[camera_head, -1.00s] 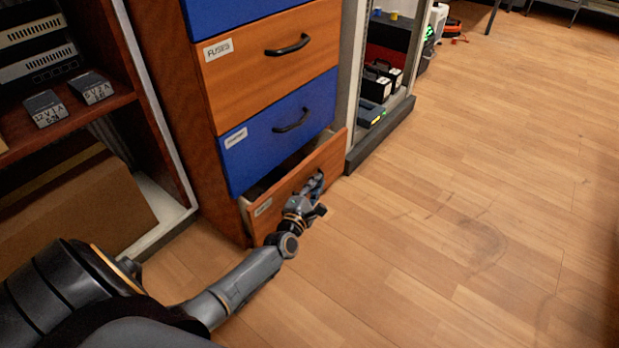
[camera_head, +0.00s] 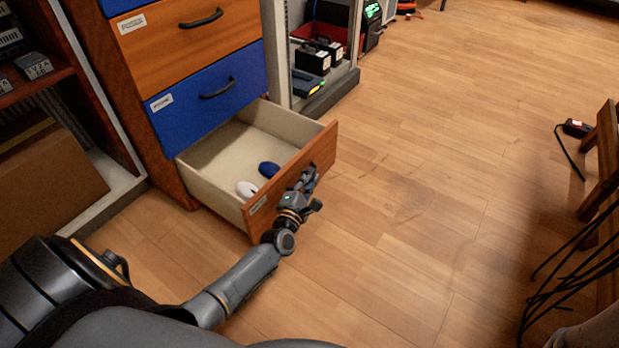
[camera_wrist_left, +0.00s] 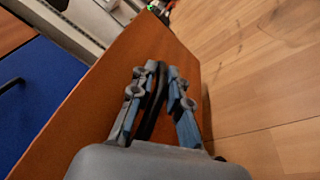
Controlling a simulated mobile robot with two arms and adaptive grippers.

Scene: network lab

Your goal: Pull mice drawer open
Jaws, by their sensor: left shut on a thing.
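The mice drawer (camera_head: 283,188) is the bottom drawer of the cabinet, with an orange wood front and a pale inside. It stands well open. A white mouse (camera_head: 246,189) and a blue mouse (camera_head: 269,169) lie in it near the front. My left gripper (camera_head: 308,180) is at the drawer front, shut on its black handle. In the left wrist view the handle (camera_wrist_left: 152,112) runs between the two fingers of the left gripper (camera_wrist_left: 157,90), against the wood front (camera_wrist_left: 100,100). My right gripper is not in view.
Shut blue (camera_head: 208,95) and orange (camera_head: 190,40) drawers are above. A shelf (camera_head: 318,100) with black cases stands behind, right of the cabinet. A cardboard box (camera_head: 45,185) sits at left. A wooden piece (camera_head: 603,150) and dark cables (camera_head: 575,265) are at right. The middle floor is clear.

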